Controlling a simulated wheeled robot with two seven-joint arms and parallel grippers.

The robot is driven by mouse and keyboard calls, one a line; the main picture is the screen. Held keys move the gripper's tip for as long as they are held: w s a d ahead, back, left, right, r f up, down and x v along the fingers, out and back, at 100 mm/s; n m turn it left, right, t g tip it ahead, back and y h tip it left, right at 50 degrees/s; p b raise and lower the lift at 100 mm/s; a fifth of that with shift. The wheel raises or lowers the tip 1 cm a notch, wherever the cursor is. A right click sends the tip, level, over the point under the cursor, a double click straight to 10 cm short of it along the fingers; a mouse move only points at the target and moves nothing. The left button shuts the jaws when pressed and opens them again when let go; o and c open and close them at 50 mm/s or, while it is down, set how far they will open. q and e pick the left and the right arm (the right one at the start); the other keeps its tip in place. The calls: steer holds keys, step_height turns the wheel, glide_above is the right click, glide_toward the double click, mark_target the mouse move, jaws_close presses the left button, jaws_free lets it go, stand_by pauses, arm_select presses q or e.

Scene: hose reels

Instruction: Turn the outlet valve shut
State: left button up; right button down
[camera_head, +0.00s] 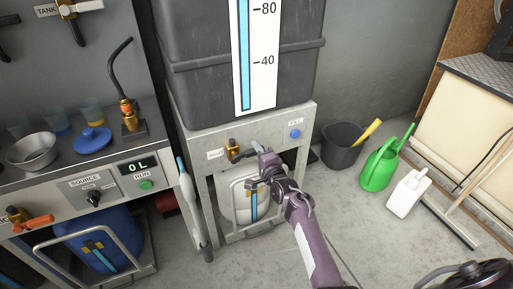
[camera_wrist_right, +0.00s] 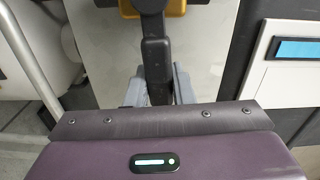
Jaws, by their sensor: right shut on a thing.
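The outlet valve (camera_head: 233,151) is a small brass-yellow fitting on the front of the grey stand, under the big grey tank (camera_head: 280,75). My right gripper (camera_head: 262,168) is just right of the valve, in front of the stand. In the right wrist view a black bar (camera_wrist_right: 155,58) runs down from a yellow part (camera_wrist_right: 130,9) to between my grey fingers (camera_wrist_right: 158,90). It looks like the valve's lever, and my right gripper is shut on it. The lever's angle is hard to tell in the head view. My left gripper is not in view.
A white container (camera_head: 237,203) with a blue level strip stands under the tank. A blue button (camera_head: 295,134) is on the stand's right. A bench (camera_head: 60,165) with a display reading 0 L is at left. A dark bucket (camera_head: 341,146) and green can (camera_head: 379,170) stand at right.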

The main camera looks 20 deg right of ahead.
steer(key=shift+f+m, duration=0.35)
steer(key=shift+m, duration=0.15)
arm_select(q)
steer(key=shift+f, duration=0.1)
arm_select(e)
steer(key=c, duration=1.2)
jaws_free()
steer(key=shift+c, duration=0.2)
steer(key=shift+s, duration=0.3)
arm_select(q)
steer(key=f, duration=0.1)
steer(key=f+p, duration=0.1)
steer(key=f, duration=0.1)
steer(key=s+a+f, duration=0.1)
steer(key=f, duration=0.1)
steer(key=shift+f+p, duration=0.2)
steer(key=shift+p, duration=0.2)
arm_select(e)
steer(key=s, duration=0.7)
steer(key=shift+s+d, duration=0.15)
